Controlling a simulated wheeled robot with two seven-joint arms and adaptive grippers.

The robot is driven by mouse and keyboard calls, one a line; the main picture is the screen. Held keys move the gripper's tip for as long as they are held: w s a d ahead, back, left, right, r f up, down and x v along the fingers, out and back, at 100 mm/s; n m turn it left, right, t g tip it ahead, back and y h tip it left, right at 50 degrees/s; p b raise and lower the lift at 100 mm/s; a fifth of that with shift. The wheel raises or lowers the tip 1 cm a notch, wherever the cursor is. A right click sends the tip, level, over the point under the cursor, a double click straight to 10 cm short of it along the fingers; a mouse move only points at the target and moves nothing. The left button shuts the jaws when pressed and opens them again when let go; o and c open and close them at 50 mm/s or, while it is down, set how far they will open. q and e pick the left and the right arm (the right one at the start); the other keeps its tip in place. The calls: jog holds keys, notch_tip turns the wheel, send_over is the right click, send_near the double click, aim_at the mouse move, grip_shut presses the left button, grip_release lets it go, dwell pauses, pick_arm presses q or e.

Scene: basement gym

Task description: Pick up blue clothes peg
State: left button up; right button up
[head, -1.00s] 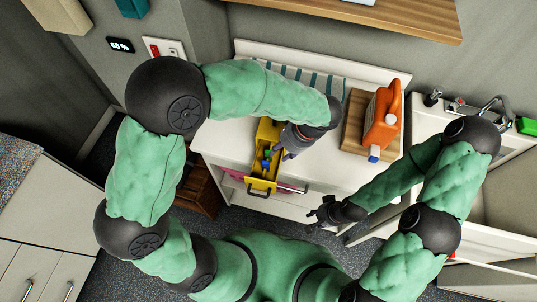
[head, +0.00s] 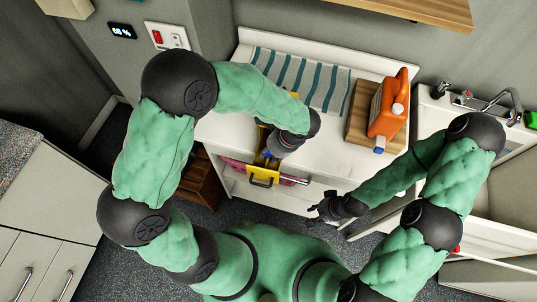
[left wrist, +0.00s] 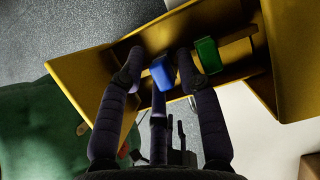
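The blue clothes peg (left wrist: 162,72) is in the yellow box (left wrist: 75,72), which has a dark handle in the head view. My left gripper (left wrist: 159,58) reaches into the box. Its two long fingers are apart, one on each side of the blue peg, with small gaps showing. In the head view my left gripper (head: 272,151) covers most of the yellow box (head: 264,174), and the peg is hard to make out there. My right gripper (head: 315,214) is empty, with its fingers spread, in front of the white cabinet.
A green peg (left wrist: 207,55) lies in the box just right of the blue one. An orange jug (head: 387,105) stands on a wooden board (head: 359,118) to the right. A striped cloth (head: 305,77) lies behind on the white cabinet top (head: 228,128). A sink is at far right.

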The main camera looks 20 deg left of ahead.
pick_arm(q)
jog(key=c, duration=0.6)
jog(key=shift+o, duration=0.2)
jog(key=shift+r, duration=0.15)
